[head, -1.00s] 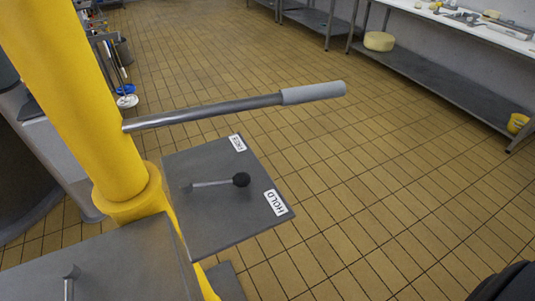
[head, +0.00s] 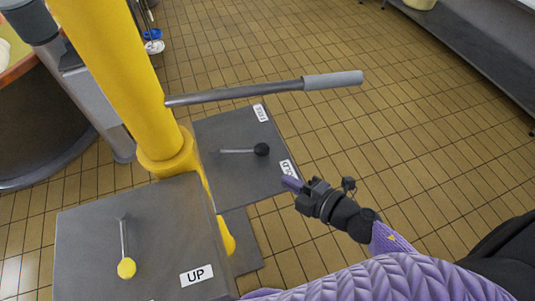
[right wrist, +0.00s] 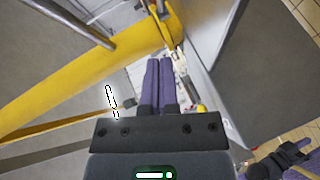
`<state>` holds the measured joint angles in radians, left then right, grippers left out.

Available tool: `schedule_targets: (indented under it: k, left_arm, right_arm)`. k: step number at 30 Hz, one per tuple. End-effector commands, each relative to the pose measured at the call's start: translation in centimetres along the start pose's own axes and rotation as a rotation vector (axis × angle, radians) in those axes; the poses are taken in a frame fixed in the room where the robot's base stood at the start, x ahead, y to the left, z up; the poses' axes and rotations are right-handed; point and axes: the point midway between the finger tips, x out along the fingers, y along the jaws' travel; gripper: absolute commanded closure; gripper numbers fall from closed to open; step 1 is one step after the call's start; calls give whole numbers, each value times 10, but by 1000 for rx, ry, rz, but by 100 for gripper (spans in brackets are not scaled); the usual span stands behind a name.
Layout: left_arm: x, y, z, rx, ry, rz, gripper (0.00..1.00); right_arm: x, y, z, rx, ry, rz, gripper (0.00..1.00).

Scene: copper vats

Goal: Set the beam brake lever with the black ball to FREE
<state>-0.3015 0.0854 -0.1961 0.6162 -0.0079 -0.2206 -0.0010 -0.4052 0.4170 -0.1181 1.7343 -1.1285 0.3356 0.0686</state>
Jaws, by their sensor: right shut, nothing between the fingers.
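The beam brake lever is a thin metal rod ending in a black ball (head: 262,149), on a grey plate (head: 228,178) beside the yellow column. The FREE label (head: 262,112) is at the plate's far corner and the HOLD label (head: 288,167) at its near right corner, partly covered. The lever points between them, nearer HOLD. My right gripper (head: 293,184) is shut and empty near the HOLD label, apart from the ball. Its two purple fingers (right wrist: 160,85) are together in the right wrist view. My left gripper does not show in the head view.
A yellow column (head: 115,70) stands left of the plate. A long grey-handled bar (head: 333,80) juts out above it. A nearer box (head: 80,245) carries a yellow-ball lever (head: 126,268) and an UP label (head: 197,275). Tiled floor to the right is open.

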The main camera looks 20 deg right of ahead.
Motion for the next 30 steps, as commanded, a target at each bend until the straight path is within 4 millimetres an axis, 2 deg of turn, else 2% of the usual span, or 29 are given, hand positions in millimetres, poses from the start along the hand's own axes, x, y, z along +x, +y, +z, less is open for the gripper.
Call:
schedule_targets:
  k: [9, 12, 18, 30]
  left_arm:
    - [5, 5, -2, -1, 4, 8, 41]
    - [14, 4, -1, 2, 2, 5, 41]
    - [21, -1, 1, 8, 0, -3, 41]
    - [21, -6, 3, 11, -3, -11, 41]
  right_arm:
    - [70, 0, 1, 1, -1, 2, 100]
    - [83, -3, 15, 2, -3, 1, 100]
    - [95, -2, 27, 2, -2, -1, 100]
    - [96, -1, 29, 2, -1, -1, 100]
